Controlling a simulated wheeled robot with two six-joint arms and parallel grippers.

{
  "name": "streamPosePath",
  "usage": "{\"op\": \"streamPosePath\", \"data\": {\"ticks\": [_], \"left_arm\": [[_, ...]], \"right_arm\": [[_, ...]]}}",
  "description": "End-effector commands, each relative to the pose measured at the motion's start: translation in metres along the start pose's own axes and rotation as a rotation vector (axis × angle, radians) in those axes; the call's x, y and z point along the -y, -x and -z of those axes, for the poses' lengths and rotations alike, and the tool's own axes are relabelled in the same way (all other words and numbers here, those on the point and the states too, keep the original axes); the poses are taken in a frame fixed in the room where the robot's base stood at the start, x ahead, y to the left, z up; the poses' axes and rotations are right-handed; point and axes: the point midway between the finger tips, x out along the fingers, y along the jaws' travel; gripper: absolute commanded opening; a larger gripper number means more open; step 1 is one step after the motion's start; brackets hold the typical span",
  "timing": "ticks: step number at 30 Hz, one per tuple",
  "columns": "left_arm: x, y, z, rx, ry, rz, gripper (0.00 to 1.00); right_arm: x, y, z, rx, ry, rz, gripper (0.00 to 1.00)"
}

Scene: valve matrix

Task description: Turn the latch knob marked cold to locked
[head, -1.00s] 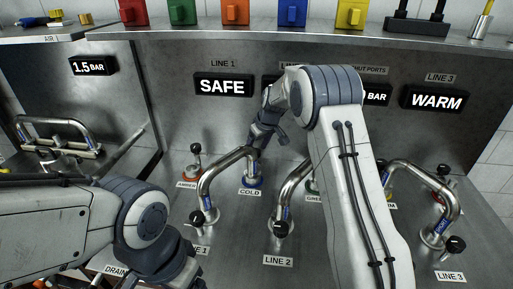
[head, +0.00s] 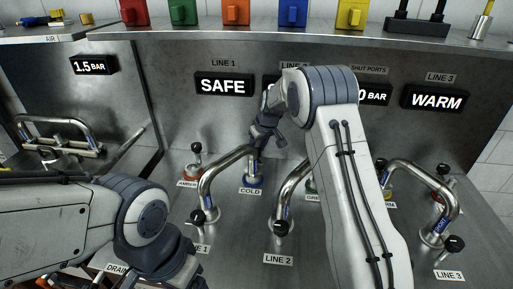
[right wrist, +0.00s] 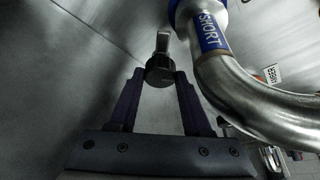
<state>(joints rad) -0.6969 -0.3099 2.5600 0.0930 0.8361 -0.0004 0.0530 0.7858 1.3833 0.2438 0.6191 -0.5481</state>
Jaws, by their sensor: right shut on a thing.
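The COLD label (head: 250,191) and a blue base ring (head: 254,181) show in the head view, behind the LINE 1 pipe handle. The knob above them is mostly hidden by my right gripper and the curved pipe. My right gripper (head: 258,146) reaches down there. In the right wrist view, my right gripper (right wrist: 160,78) has its two dark fingers on either side of a round black knob (right wrist: 159,70) with a metal lever. It is shut on this knob. My left arm shows at the lower left in the head view, but its fingers are out of view.
A curved LINE 1 pipe (head: 222,175) runs close beside the gripper, and a LINE 2 pipe (head: 287,195) stands to its right. A knob marked amber (head: 196,160) is at left. Display panels reading SAFE (head: 223,84) and WARM (head: 434,97) hang on the back wall.

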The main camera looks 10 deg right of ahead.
Motion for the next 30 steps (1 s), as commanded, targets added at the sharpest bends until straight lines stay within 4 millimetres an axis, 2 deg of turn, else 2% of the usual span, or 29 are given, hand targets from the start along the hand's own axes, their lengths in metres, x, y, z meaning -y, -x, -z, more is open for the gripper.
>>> {"op": "streamPosePath", "data": {"ticks": [13,21,30], "left_arm": [[-0.002,0.022,0.001,0.000,0.000,0.000,0.77],[-0.001,0.012,0.001,0.000,0.000,0.000,0.77],[0.000,0.001,0.000,0.000,0.000,0.000,0.77]], "right_arm": [[0.003,0.002,0.002,-0.001,-0.305,-0.130,0.00],[0.004,-0.001,0.002,-0.004,-0.497,-0.210,0.00],[0.004,-0.001,0.002,-0.004,-0.634,-0.264,0.00]]}}
